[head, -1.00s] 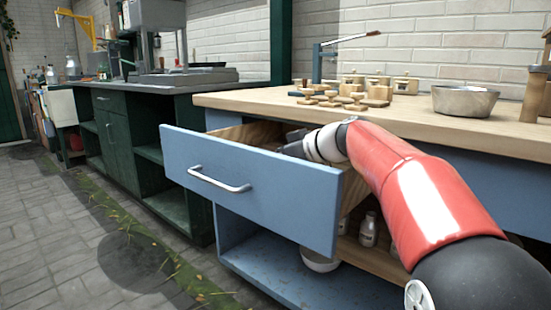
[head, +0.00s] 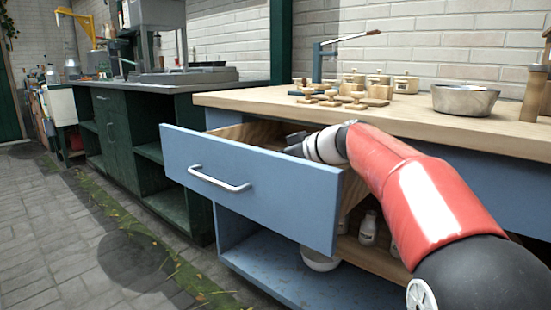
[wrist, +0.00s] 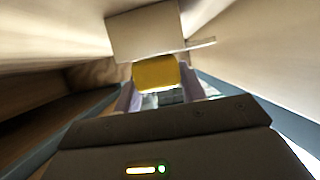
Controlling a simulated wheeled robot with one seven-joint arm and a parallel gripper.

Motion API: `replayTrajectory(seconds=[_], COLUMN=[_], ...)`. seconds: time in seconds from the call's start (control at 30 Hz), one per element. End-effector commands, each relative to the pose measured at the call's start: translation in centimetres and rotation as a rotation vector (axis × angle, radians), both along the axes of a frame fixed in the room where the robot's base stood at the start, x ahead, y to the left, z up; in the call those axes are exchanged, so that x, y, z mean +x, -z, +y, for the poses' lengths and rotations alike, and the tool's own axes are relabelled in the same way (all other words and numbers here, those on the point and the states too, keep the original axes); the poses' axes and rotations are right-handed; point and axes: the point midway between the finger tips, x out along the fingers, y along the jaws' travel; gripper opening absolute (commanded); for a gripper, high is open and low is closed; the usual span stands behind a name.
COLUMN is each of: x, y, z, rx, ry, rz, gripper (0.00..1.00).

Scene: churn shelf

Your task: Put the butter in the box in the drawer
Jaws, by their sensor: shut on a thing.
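The blue-fronted drawer (head: 245,188) is pulled open under the wooden worktop. My gripper (wrist: 158,90) reaches down inside it, and in the head view the front panel hides its fingertips. In the wrist view, the two purple-grey fingers are shut on the yellow butter (wrist: 155,72), one on each side. A pale tan, box-like shape (wrist: 145,30) lies just beyond the butter, inside the drawer walls. It appears to be the box, but its opening is unclear. I cannot tell whether the butter touches it.
Wooden drawer walls rise close on both sides of my gripper. The worktop (head: 225,101) above holds small wooden pieces (head: 345,96) and a metal bowl (head: 465,99). White bottles (head: 368,228) and a white bowl (head: 320,260) stand on the shelf below. The floor in front is clear.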

Motion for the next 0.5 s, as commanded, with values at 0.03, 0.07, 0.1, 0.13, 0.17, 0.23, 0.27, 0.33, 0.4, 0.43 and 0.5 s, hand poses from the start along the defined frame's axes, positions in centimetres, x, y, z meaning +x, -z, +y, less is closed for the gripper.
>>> replayTrajectory(seconds=[0.03, 0.07, 0.1, 0.13, 0.17, 0.23, 0.27, 0.33, 0.4, 0.43, 0.5], x=[0.0, 0.0, 0.0, 0.0, 0.0, 0.0, 0.0, 0.0, 0.0, 0.0, 0.0], y=[0.1, 0.2, 0.2, 0.3, 0.4, 0.5, 0.6, 0.7, 0.9, 1.0, 1.3], z=[0.0, 0.0, 0.0, 0.0, 0.0, 0.0, 0.0, 0.0, 0.0, 0.0, 0.0], rx=[0.000, 0.001, 0.001, 0.001, 0.001, 0.001, 0.001, 0.001, 0.000, 0.000, 0.000], ry=[0.000, 0.000, 0.000, 0.000, 0.000, 0.000, 0.001, 0.001, 0.001, 0.001, 0.000], rz=[0.000, -0.001, -0.001, -0.001, -0.001, -0.001, -0.001, 0.000, 0.000, 0.000, 0.001], gripper=[0.14, 0.14, 0.14, 0.14, 0.14, 0.14, 0.14, 0.14, 0.14, 0.14, 0.14])
